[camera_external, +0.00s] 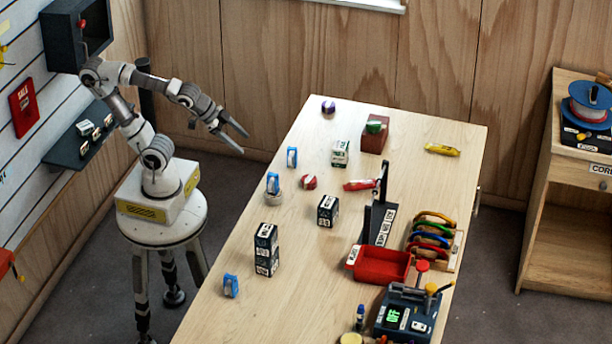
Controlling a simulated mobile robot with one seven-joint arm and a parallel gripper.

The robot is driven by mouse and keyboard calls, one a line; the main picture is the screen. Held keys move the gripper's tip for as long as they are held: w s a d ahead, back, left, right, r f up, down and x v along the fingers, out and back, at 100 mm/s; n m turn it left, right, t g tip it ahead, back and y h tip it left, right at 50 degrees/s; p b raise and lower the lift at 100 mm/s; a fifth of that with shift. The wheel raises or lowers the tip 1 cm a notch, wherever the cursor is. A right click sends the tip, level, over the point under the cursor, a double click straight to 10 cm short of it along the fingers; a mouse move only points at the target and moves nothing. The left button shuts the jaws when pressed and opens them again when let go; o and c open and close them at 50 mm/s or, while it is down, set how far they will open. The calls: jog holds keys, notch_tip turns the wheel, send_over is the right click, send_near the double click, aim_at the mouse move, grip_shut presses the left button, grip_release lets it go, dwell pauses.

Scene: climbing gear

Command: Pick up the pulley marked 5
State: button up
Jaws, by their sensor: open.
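Several small blue pieces that look like pulleys are on the wooden table: one upright near the far left edge (292,157), one on a grey round piece (273,183), and one near the front left (231,285). Each seems to have a pale label, but the marks are too small to read, so I cannot tell which is marked 5. My gripper (243,143) is open and empty, in the air left of the table's far end. It is apart from all the blue pieces.
Dark labelled boxes (266,249) are stacked at the left, with another dark box (327,210) nearby. A red tray (382,265), dark upright stand (377,215), coloured rack (432,240) and device reading OFF (405,312) fill the right. The table's front left is mostly clear.

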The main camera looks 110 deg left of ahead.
jog(key=w+r+m+t, duration=0.1)
jog(key=w+r+m, duration=0.1)
jog(key=w, duration=0.3)
jog(key=w+d+m+h+p, duration=0.1)
jog(key=w+d+m+p, duration=0.25)
jog(key=d+m, duration=0.55)
jog(key=w+d+m+p, duration=0.2)
jog(key=w+d+m, duration=0.35)
jog(key=d, duration=0.55)
jog(key=s+d+f+m+t+h+p, duration=0.15)
jog(key=s+d+m, duration=0.35)
jog(key=d, duration=0.5)
jog(key=s+d+m+t+h+p, duration=0.1)
jog(key=s+d+m+t, duration=0.1)
jog(key=d+m, duration=0.75)
jog(key=s+d+f+m+t+h+p, duration=0.15)
jog(key=s+d+m, duration=0.3)
jog(key=d, duration=0.65)
jog(key=b, duration=0.1)
send_near(231, 287)
jog(key=w+f, duration=0.1)
jog(key=w, duration=0.1)
jog(key=w+a+f, duration=0.1)
jog(key=w+f, duration=0.1)
jog(key=shift+a+f, duration=0.15)
jog(key=shift+a, duration=0.1)
jog(key=x, duration=0.5)
jog(key=shift+s+d+f+b, duration=0.1)
jog(key=shift+d+f+b, duration=0.15)
jog(key=shift+b, duration=0.15)
